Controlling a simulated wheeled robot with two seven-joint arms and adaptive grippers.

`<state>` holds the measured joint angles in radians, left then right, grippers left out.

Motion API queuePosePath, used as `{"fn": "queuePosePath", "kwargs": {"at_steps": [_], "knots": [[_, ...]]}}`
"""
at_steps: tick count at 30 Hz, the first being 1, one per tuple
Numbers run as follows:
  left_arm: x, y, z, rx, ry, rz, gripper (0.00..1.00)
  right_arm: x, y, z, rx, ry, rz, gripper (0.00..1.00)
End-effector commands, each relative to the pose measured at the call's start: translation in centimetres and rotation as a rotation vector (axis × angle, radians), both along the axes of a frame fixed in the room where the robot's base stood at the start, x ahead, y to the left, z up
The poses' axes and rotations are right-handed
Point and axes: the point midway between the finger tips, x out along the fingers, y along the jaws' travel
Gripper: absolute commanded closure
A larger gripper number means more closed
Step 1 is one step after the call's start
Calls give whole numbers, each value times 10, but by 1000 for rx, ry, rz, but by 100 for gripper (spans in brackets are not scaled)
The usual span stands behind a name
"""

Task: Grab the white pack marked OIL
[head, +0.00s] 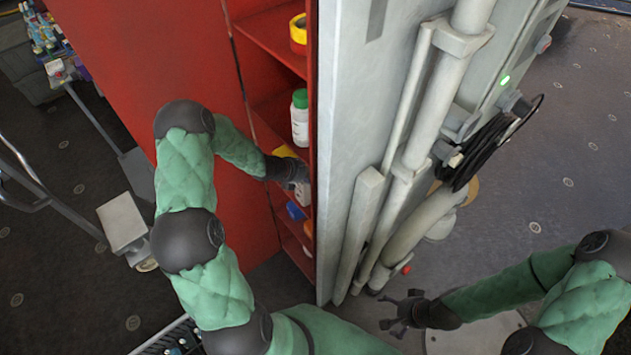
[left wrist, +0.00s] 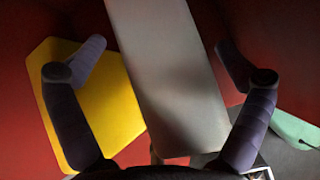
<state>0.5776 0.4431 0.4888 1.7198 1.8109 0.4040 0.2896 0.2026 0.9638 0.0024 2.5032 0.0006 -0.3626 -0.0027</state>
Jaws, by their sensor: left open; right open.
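A plain pale grey-white block-shaped pack (left wrist: 172,85) stands between the spread fingers of my left gripper (left wrist: 160,60) in the left wrist view. No marking shows on its visible face, so I cannot read OIL on it. Both fingers are apart from it, one on each side. In the head view my left gripper (head: 292,172) reaches into the red shelf unit (head: 160,50) and partly hides what is there. My right gripper (head: 405,313) is open and empty, low over the floor, right of the grey panel.
A yellow item (left wrist: 105,95) sits left of the pack, close to my left finger. A white bottle with a green cap (head: 300,120) and a yellow roll (head: 298,35) are on higher shelves. A grey panel with pipes (head: 345,130) borders the shelves on the right.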

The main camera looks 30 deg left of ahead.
Motion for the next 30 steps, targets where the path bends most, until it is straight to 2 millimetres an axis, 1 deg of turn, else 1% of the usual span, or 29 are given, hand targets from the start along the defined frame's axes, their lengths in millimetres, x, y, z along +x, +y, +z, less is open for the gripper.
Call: {"fn": "queuePosePath", "kwargs": {"at_steps": [5, 8, 9, 11, 12, 13, 14, 23, 26, 30], "knots": [[0, 0, 0, 1, 0, -1, 0, 0, 0, 0, 0, 0, 0, 0], [0, 0, 0, 1, 0, -1, 25, 0, 0, 0, 0, 0, 0, 0], [0, 0, 0, 1, 0, -1, 37, 0, 0, 0, 0, 0, 0, 0], [0, 0, 0, 1, 0, -1, 54, 0, 0, 0, 0, 0, 0, 0], [0, 0, 0, 1, 0, -1, 65, 0, 0, 0, 0, 0, 0, 0], [0, 0, 0, 1, 0, -1, 73, 0, 0, 0, 0, 0, 0, 0], [0, 0, 1, 1, -2, 0, 77, 0, 0, 0, 0, 0, 0, 0], [1, 0, 3, 1, -3, -1, 77, 0, 0, 0, 0, 0, 0, 0], [1, 1, 9, 3, -5, -2, 77, 0, 0, 0, 0, 0, 0, 0], [1, 0, 26, 3, -6, -2, 77, 0, 0, 0, 0, 0, 0, 0]]}}
